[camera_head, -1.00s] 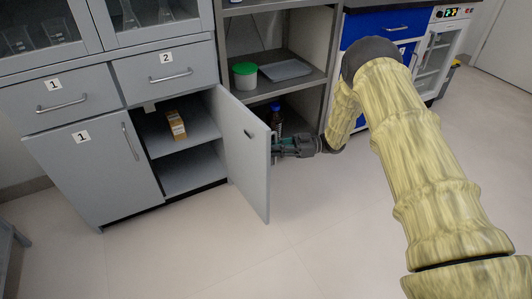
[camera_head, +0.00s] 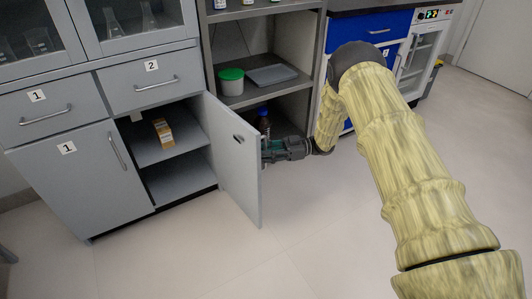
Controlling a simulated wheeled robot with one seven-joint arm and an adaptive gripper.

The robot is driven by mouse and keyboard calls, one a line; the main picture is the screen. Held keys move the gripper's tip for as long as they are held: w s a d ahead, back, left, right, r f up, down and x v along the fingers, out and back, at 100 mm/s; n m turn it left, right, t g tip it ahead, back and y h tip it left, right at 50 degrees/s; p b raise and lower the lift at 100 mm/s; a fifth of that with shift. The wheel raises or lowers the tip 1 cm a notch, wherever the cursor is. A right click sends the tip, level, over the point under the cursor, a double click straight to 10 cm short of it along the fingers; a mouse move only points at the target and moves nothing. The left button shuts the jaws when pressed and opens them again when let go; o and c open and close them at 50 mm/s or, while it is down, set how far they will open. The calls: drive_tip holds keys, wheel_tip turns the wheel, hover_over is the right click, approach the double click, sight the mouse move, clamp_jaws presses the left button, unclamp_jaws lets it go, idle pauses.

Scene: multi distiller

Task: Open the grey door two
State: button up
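Grey door two (camera_head: 226,160) stands swung well out from the cabinet, hinged on the right side of its opening. The shelves behind it are in plain view. My gripper (camera_head: 270,151) is at the door's right edge, on the far side of the panel. Its fingers are partly hidden by the door, so I cannot tell whether they are open or shut, or whether they touch the panel.
A yellow-brown box (camera_head: 163,132) stands on the cabinet's upper shelf (camera_head: 176,150). Closed grey door one (camera_head: 75,180) is to the left. The open shelf unit at right holds a green-lidded tub (camera_head: 231,82), a grey tray (camera_head: 271,75) and a dark bottle (camera_head: 263,121). The floor in front is clear.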

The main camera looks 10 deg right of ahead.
drive_tip(key=d, duration=1.2)
drive_tip(key=shift+w, duration=0.25)
drive_tip(key=s+a+f+m+t+h, duration=0.3)
drive_tip(key=s+f+m+t+h, duration=0.3)
drive_tip(key=f, duration=0.4)
drive_tip(key=s+a+f+m+t+h, duration=0.2)
drive_tip(key=s+f+m+t+h, duration=0.2)
drive_tip(key=s+f+m, duration=0.55)
drive_tip(key=s+d+f+m+g+h, duration=0.15)
drive_tip(key=s+g+h, duration=0.3)
drive_tip(key=s, duration=1.35)
drive_tip(key=s+d+f+m+g+h, duration=0.1)
drive_tip(key=s+f+m+g+h, duration=0.3)
drive_tip(key=s, duration=1.3)
wheel_tip(320, 180, up, 31)
drive_tip(key=s+n+p, duration=0.1)
drive_tip(key=n+p, duration=0.1)
drive_tip(key=p, duration=2.7)
drive_tip(key=shift+g+p, duration=0.4)
drive_tip(key=shift+g, duration=0.05)
